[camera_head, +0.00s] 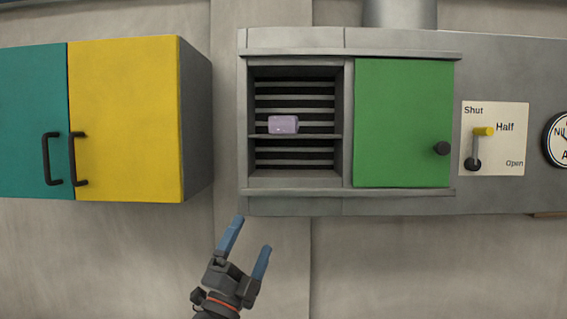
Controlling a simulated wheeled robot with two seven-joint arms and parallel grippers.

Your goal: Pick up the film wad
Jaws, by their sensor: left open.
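A small lilac block, which looks like the film wad (283,124), sits on the upper shelf inside the open left part of the grey wall cabinet (295,207). My left gripper (249,234) is below the cabinet, with its two blue fingers spread apart and pointing up. It is empty and well apart from the wad. My right gripper is not in view.
A green door (402,123) with a dark knob covers the cabinet's right part. A teal and yellow cupboard (126,120) hangs at left. Slats back the opening.

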